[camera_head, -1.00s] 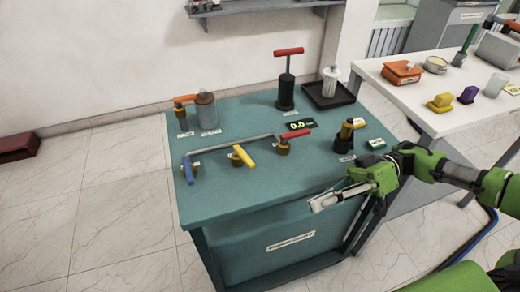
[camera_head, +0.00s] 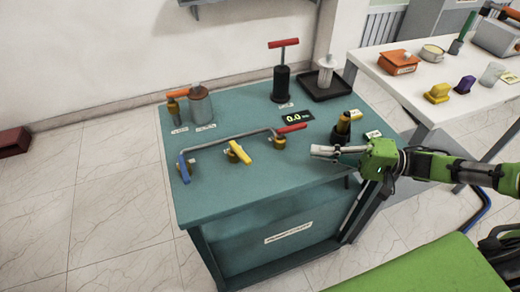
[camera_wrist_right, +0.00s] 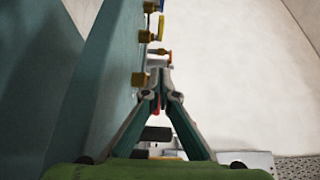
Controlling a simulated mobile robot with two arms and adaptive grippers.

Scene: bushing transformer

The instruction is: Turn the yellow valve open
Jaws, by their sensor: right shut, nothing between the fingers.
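The yellow valve (camera_head: 240,152) is the middle one of three valves along a grey pipe on the teal bench top. Its yellow handle slants across a brass body. My right gripper (camera_head: 314,151) is to the right of the yellow valve, apart from it, with its fingers pointing left near the bench's right side. Its fingertips meet in the wrist view (camera_wrist_right: 160,80), with nothing between them. My left gripper is not in view.
A blue-handled valve (camera_head: 184,168) and a red-handled valve (camera_head: 291,129) flank the yellow one. The bench front (camera_head: 250,180) is clear.

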